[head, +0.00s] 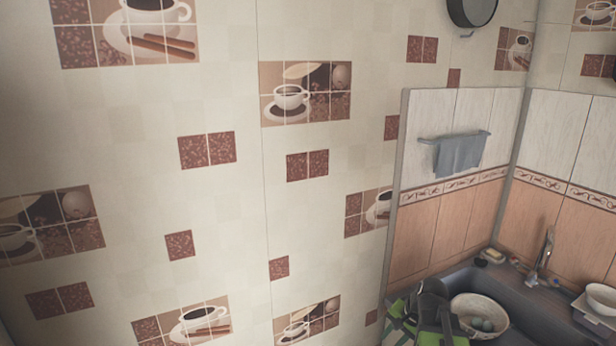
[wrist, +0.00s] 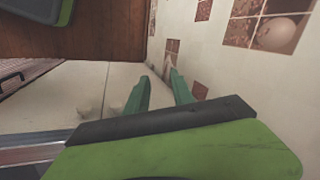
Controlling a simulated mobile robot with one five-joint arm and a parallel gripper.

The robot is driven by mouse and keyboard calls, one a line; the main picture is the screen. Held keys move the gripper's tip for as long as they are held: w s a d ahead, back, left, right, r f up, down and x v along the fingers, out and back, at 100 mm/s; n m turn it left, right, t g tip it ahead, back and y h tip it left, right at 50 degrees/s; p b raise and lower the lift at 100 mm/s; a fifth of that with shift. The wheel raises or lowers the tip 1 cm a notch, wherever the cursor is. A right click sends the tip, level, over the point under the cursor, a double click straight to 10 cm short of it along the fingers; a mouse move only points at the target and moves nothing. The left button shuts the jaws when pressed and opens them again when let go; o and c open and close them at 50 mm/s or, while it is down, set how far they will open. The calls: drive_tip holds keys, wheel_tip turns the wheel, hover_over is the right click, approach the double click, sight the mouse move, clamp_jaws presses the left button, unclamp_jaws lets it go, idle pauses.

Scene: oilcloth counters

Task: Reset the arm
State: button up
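My gripper (wrist: 158,80) shows in the wrist view as two green fingers with a clear gap between them. It is open, and nothing shows between the fingers. The fingers point toward a pale surface beside the tiled wall (wrist: 215,65). In the head view a black and green shape (head: 432,308) at the lower right looks like part of my arm. I cannot make out the fingertips there.
A grey towel (head: 459,153) hangs on a rail above. A brown wooden surface (wrist: 100,35) is close at upper left in the wrist view.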

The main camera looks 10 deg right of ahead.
drive_tip(key=s+a+f+n+g+h, duration=0.1)
drive_tip(key=s+a+n, duration=0.1)
drive_tip(key=a+n, duration=0.3)
drive_tip(key=s+a+f+n+g+h+b, duration=0.1)
drive_tip(key=a+n, duration=0.4)
drive_tip(key=a, duration=0.8)
drive_tip(key=shift+s+a+f+g, duration=0.4)
drive_tip(key=shift+s+f+g, duration=0.3)
drive_tip(key=shift+s, duration=0.2)
